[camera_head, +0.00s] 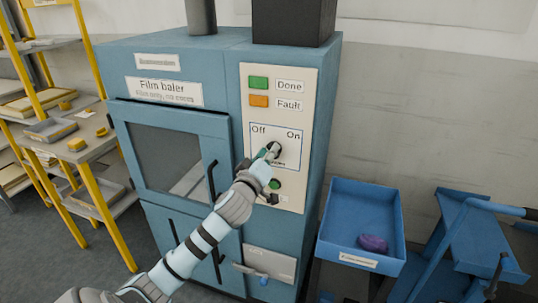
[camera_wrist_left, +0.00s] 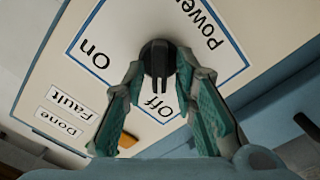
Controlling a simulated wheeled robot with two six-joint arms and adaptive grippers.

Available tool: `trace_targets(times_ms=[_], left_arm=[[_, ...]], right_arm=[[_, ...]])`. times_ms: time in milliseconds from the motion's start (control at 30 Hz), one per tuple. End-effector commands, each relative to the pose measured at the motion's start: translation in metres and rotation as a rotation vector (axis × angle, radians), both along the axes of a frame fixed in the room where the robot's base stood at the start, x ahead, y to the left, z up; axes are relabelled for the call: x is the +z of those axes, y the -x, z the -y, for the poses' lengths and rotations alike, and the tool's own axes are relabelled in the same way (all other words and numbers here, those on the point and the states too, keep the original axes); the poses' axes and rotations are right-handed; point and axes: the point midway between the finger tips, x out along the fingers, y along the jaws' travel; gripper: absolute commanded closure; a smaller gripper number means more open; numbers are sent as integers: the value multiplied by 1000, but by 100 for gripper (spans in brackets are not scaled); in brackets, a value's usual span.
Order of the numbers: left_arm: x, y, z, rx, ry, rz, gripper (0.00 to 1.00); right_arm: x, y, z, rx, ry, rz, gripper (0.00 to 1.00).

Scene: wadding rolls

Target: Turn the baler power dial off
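The power dial (camera_wrist_left: 158,58) is a round black knob on a white plate (camera_head: 290,139) marked Off at left and On at right. The plate is on the front of the blue film baler (camera_head: 215,65). My left gripper (camera_head: 272,151) is at the dial, and in the wrist view its two fingers (camera_wrist_left: 160,78) sit on opposite sides of the knob, their tips against it. My right gripper is not in view.
A green Done lamp (camera_head: 259,83) and an orange Fault lamp (camera_head: 259,101) are above the dial. A green button (camera_head: 275,184) is just below. A blue bin (camera_head: 338,222) with a purple item (camera_head: 373,243) stands right of the baler. Yellow-framed shelving (camera_head: 85,185) is at left.

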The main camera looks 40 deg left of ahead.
Motion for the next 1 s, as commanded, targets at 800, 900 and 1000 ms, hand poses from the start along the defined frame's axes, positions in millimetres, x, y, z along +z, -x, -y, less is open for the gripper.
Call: trace_targets(times_ms=[800, 900, 1000], left_arm=[[-1, 104, 36, -2, -2, -3, 68], [0, 113, 39, -1, 0, -1, 68], [0, 114, 39, 0, 0, 0, 68]], right_arm=[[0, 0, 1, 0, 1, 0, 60], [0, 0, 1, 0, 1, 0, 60], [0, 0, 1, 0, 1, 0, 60]])
